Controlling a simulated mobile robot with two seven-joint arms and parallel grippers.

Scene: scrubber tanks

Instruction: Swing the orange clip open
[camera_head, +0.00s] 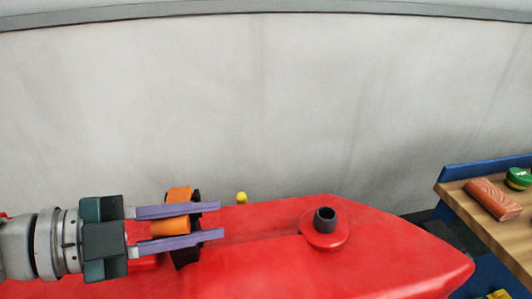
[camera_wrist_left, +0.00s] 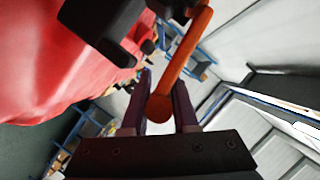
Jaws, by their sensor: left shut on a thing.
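The orange clip (camera_head: 171,228) is at the left end of the red tank body (camera_head: 390,262), next to a dark bracket (camera_head: 187,254). In the left wrist view the clip (camera_wrist_left: 180,64) is a slanted orange lever with a rounded end. My left gripper (camera_head: 220,220) comes in from the left, with one purple finger on each side of the clip. It is shut on the clip, whose rounded end sits between the fingers in the left wrist view (camera_wrist_left: 162,92). My right gripper is not in view.
A dark round port (camera_head: 325,219) stands up from the red body to the right of the gripper. A small yellow knob (camera_head: 242,198) is behind the fingers. A wooden-topped blue bench (camera_head: 463,177) with a brown block (camera_head: 492,199) is at the right. A pale wall (camera_head: 270,100) is behind.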

